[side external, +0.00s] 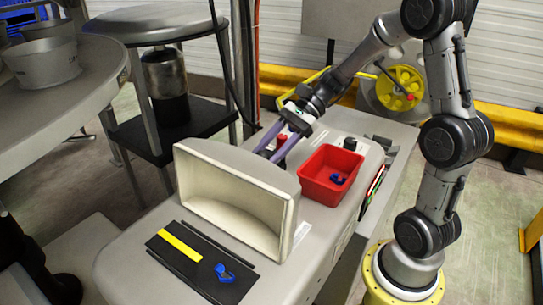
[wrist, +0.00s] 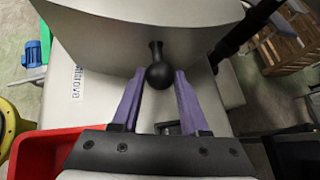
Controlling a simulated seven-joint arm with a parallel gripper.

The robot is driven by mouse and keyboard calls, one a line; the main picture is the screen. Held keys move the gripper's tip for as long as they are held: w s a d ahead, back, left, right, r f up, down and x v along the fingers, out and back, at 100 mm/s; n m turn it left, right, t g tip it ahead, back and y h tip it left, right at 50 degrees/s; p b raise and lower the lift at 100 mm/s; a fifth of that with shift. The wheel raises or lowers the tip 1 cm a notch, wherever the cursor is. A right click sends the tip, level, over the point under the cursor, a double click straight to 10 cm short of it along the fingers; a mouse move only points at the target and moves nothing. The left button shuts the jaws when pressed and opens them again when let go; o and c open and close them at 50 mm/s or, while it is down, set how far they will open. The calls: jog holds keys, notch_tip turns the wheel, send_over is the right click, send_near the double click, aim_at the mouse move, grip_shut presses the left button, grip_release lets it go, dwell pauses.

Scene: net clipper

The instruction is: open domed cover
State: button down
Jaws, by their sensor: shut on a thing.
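The domed cover (side external: 232,172) is a beige, hollow shell on the grey machine. It is tilted up, with its pale inside facing the side camera. In the wrist view the outer face of the cover (wrist: 105,38) fills the upper middle, and a black ball knob (wrist: 159,76) on a short stem sticks out from it. My gripper (side external: 272,150) is behind the cover in the side view, its fingertips partly hidden. In the wrist view the purple fingers of my gripper (wrist: 157,88) are on either side of the knob, shut on it.
A red bin (side external: 332,175) with a blue part inside stands on the machine close to my gripper. A dark plate (side external: 205,266) with a yellow strip and a blue clip (side external: 223,273) lies in front of the cover. A round table (side external: 60,75) is at left.

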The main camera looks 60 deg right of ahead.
jog(key=shift+r, duration=0.1)
jog(key=shift+c, duration=2.2)
grip_release()
jog(key=v, duration=1.3)
jog(key=shift+d+r, duration=0.25)
jog(key=shift+r, duration=0.05)
